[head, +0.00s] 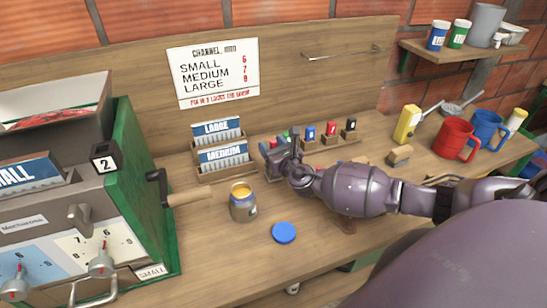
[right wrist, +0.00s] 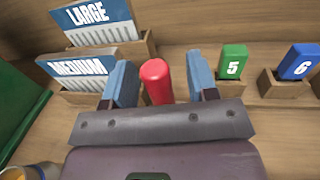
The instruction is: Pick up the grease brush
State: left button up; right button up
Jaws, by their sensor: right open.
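My right gripper (head: 278,157) is open over the back of the bench, near the label holders. In the right wrist view its two blue fingers (right wrist: 160,78) stand on either side of a red, round-ended upright thing (right wrist: 157,84), with a gap on each side. This looks like a handle, but its lower part is hidden by the gripper, so I cannot tell for sure that it is the grease brush. An open jar of yellow grease (head: 243,206) stands on the bench left of the gripper, with a blue lid (head: 284,232) beside it. My left gripper is not in view.
LARGE (head: 217,132) and MEDIUM (head: 224,157) label holders stand left of the gripper. Numbered coloured pieces, including green 5 (right wrist: 232,63) and blue 6 (right wrist: 299,62), stand to the right. A green-sided machine (head: 130,200) fills the left. Red (head: 454,138) and blue mugs (head: 486,130) stand right.

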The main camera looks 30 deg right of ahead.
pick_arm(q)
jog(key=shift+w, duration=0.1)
pick_arm(e)
jog(key=shift+w+f, duration=0.1)
jog(key=shift+w, duration=0.4)
jog(key=c, duration=0.9)
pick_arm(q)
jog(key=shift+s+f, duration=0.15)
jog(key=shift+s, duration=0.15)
pick_arm(e)
grip_shut()
pick_arm(q)
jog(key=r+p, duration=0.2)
jog(key=p, duration=0.1)
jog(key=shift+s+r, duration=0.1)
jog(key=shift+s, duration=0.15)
pick_arm(e)
notch_tip(320, 180, up, 20)
